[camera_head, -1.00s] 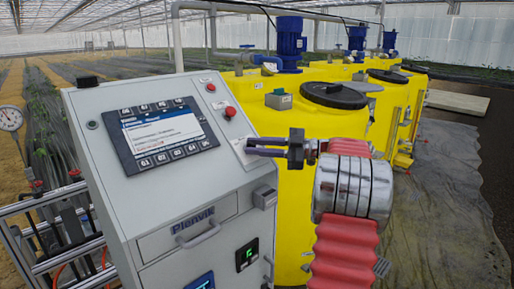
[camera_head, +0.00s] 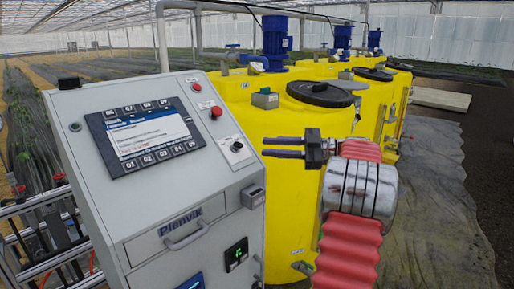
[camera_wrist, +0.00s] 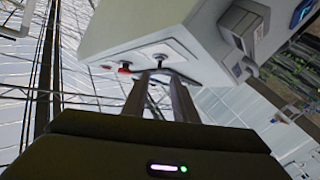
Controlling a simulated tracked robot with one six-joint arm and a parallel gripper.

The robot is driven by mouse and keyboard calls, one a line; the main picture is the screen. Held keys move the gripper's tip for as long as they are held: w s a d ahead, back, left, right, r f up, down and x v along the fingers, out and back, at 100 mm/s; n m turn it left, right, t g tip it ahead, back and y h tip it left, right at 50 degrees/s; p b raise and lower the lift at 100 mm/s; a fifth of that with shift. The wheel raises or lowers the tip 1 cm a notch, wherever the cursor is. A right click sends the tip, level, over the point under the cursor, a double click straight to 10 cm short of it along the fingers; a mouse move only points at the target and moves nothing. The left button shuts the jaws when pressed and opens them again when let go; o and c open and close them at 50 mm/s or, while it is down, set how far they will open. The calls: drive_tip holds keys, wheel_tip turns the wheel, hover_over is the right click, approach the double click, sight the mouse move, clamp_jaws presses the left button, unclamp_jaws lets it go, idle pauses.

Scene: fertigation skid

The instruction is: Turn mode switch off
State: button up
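The mode switch (camera_head: 237,147) is a small black knob on a white plate, low on the right side of the grey cabinet's sloped panel. It also shows in the wrist view (camera_wrist: 160,60), just beyond my fingertips. Which way the knob points is too small to tell. My gripper (camera_head: 264,147) is just right of the panel edge, level with the switch in the head view. Its two dark fingers are parallel and apart, with nothing between them. In the wrist view my gripper (camera_wrist: 160,76) has its fingertips either side of a line to the knob, apparently short of it.
The cabinet (camera_head: 190,200) has a screen (camera_head: 145,135), a red button (camera_head: 216,112) above the switch, a drawer handle (camera_head: 188,236) and a grey box (camera_head: 252,196) on its right edge. Yellow tanks (camera_head: 290,125) stand close behind my gripper.

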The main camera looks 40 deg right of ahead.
drive_tip(key=v, duration=0.4)
drive_tip(key=shift+s+d, duration=0.25)
drive_tip(key=shift+s, duration=0.1)
drive_tip(key=w+a+r+m+t+h, duration=0.5)
drive_tip(key=w+a+r+m+h, duration=0.5)
drive_tip(key=w+a+r+h, duration=0.65)
drive_tip(key=s+a+f+m+g+y, duration=0.3)
drive_tip(key=s+a+f+g, duration=1)
drive_tip(key=s+a+f, duration=1.6)
wheel_tip(320, 180, down, 2)
drive_tip(key=shift+s+a+f+m+y, duration=0.15)
drive_tip(key=shift+s+a+m+y, duration=0.2)
drive_tip(key=shift+a+y, duration=0.65)
drive_tip(key=shift+d, duration=0.1)
